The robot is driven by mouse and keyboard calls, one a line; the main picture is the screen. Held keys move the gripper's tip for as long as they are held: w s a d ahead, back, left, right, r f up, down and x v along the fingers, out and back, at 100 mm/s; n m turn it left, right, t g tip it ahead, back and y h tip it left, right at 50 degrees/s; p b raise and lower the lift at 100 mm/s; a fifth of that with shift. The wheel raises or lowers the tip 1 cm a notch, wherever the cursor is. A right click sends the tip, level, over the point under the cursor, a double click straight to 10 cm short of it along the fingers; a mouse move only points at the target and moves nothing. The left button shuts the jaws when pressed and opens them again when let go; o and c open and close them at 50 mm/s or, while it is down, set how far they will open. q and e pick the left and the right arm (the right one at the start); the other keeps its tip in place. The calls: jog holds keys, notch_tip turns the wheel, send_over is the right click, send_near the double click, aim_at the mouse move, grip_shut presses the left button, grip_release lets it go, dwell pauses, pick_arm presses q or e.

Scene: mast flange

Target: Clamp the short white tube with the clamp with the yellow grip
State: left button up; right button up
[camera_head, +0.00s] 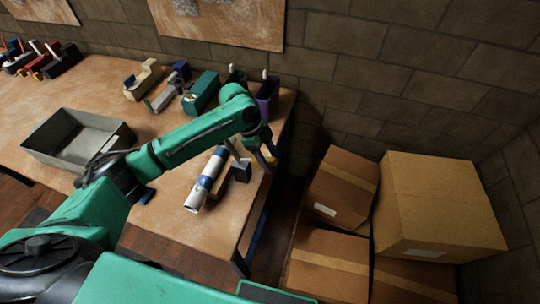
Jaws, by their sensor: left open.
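A short white tube (196,196) with a blue band lies slanted near the front right of the wooden workbench. A small dark block (241,172) and a grey bar are close to its far end. A small yellow part (263,160) shows beside them at the table's right edge; I cannot tell for sure that it is the clamp's grip. My left gripper (264,148) is open and points down just above this yellow part. Its fingers partly hide it, and I cannot tell whether they touch it. My right gripper is not in view.
A grey open bin (75,142) stands on the left of the workbench (160,210). Several tools and holders, including a green box (201,92) and a purple one (267,98), line the back. Cardboard boxes (440,205) are stacked right of the bench.

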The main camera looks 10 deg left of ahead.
pick_arm(q)
jog(key=shift+s, duration=0.2)
jog(key=shift+w+f, duration=0.1)
grip_shut()
dwell(1.2)
